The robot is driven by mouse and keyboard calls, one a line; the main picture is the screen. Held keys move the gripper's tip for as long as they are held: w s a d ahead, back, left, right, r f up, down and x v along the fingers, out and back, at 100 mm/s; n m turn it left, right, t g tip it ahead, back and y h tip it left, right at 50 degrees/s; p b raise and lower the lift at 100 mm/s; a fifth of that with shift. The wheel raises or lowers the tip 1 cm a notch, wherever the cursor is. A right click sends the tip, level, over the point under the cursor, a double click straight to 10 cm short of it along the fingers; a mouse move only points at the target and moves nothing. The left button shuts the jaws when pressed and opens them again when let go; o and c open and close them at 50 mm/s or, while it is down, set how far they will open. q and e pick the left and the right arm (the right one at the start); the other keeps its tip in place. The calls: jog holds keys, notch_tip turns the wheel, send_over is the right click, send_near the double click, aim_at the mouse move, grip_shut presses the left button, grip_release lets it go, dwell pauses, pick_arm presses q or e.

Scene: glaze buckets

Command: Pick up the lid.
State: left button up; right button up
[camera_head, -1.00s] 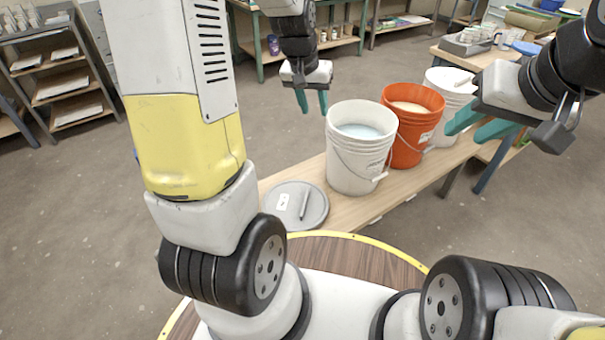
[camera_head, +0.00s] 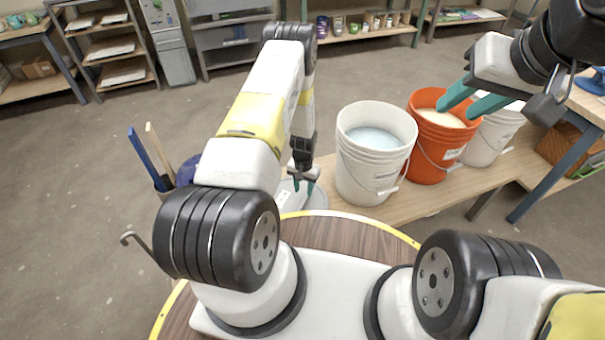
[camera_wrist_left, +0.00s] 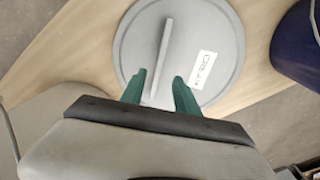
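The lid is a flat grey disc with a raised bar handle and a white label. In the head view the lid (camera_head: 316,200) lies on the wooden bench left of the white bucket, partly hidden by my left arm. In the left wrist view the lid (camera_wrist_left: 215,35) shows almost whole. My left gripper (camera_head: 304,186) is over it, pointing down. Its fingers (camera_wrist_left: 160,76) are apart, and the handle (camera_wrist_left: 163,45) appears between them; the height gap is unclear.
A white bucket (camera_head: 365,165) with pale liquid, an orange bucket (camera_head: 430,150) and another white bucket (camera_head: 490,140) stand along the bench (camera_head: 420,200). A dark blue container (camera_wrist_left: 296,45) stands near the lid. A holder with tools (camera_head: 152,160) is at the left.

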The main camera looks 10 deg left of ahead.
aim_at(303, 202)
pick_arm(q)
notch_tip(303, 202, down, 8)
jog(key=shift+s+r, duration=0.15)
jog(key=shift+r, duration=0.1)
jog(key=shift+f, duration=0.25)
dwell(0.6)
grip_shut()
dwell(1.4)
